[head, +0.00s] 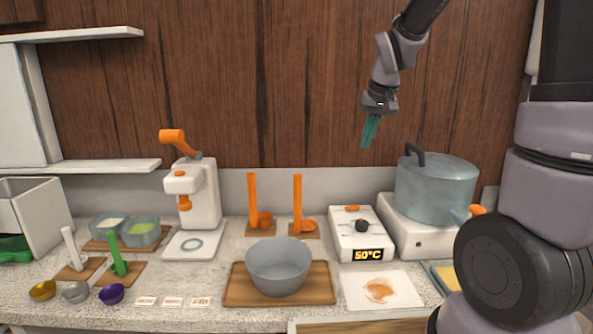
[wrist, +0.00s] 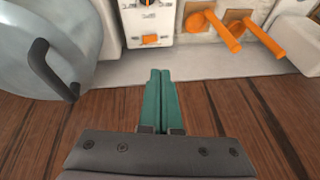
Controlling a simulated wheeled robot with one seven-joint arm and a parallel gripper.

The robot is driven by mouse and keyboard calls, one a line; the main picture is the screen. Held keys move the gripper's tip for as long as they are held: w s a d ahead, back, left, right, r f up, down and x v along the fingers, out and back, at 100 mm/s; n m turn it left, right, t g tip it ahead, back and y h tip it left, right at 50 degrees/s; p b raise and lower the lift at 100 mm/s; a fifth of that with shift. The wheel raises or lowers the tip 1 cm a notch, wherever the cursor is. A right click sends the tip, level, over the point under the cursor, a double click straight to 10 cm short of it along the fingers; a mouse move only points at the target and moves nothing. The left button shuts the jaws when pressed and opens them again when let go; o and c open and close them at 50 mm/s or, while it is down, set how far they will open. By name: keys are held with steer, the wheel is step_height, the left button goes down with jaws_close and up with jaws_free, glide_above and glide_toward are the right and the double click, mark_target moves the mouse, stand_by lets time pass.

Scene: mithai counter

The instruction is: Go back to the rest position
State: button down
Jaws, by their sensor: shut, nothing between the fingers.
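My gripper (head: 369,131) hangs in the air high above the back of the counter, in front of the wooden wall. Its teal fingers point down and are shut with nothing between them. In the wrist view my gripper (wrist: 161,75) also shows its two fingers side by side and touching. It is clear of the pot and of everything on the counter.
A lidded grey pot (head: 436,190) stands on a white burner at the right. A white box reading 50°C (head: 361,236) is left of it. A grey bowl (head: 277,268) sits on a wooden tray (head: 242,296). A white machine (head: 200,195) stands at the left.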

steer(key=s+d+r+m+t, duration=0.1)
steer(key=s+r, duration=0.4)
steer(key=s, duration=0.5)
steer(key=s+d+r+m+t, duration=0.1)
steer(key=s+r, duration=0.4)
steer(key=s, duration=0.5)
steer(key=shift+s+d+m+t+y, duration=0.4)
steer(key=shift+d+t, duration=0.1)
steer(key=shift+d, duration=0.25)
steer(key=shift+w, duration=0.1)
